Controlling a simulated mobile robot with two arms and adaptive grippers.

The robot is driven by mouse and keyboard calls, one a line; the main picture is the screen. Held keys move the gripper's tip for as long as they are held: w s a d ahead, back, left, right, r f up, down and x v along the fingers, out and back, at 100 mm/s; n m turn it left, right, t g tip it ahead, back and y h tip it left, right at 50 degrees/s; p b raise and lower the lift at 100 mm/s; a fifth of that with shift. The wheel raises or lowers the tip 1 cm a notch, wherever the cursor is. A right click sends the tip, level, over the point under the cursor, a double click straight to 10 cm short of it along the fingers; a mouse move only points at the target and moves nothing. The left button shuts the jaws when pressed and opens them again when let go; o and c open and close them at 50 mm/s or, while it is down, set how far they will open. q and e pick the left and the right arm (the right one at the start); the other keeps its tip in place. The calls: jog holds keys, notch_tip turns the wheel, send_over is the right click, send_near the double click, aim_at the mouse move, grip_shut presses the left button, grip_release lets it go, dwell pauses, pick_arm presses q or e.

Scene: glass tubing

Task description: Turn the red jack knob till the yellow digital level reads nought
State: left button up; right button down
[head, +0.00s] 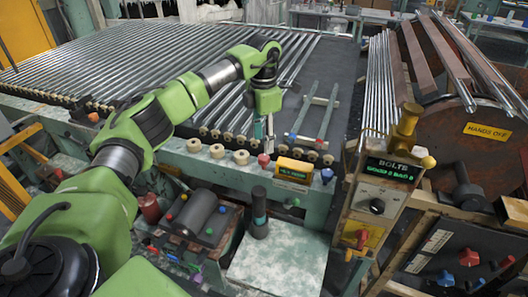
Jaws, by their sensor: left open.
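The yellow digital level (295,170) sits on the front edge of the roller bed. Its small green display is lit, but I cannot read the figure. A red knob (263,160) stands on the same edge just left of the level; it appears to be the jack knob. My left gripper (264,141) points down just above this knob, with its fingers open and nothing held. I cannot tell whether the fingertips touch the knob. My right gripper is not in view.
A blue knob (327,175) is right of the level. Pale round rollers (217,151) line the edge to the left. A dark cylinder (258,213) stands below, by a pale plate (277,262). A control box (383,185) with a green display stands at right.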

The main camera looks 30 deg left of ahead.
aim_at(264, 157)
pick_arm(q)
notch_tip(264, 157, down, 6)
jog(key=shift+r+p, duration=0.2)
jog(key=shift+p, duration=0.35)
jog(key=shift+f, duration=0.45)
jog(key=shift+w, duration=0.1)
jog(key=c, duration=1.1)
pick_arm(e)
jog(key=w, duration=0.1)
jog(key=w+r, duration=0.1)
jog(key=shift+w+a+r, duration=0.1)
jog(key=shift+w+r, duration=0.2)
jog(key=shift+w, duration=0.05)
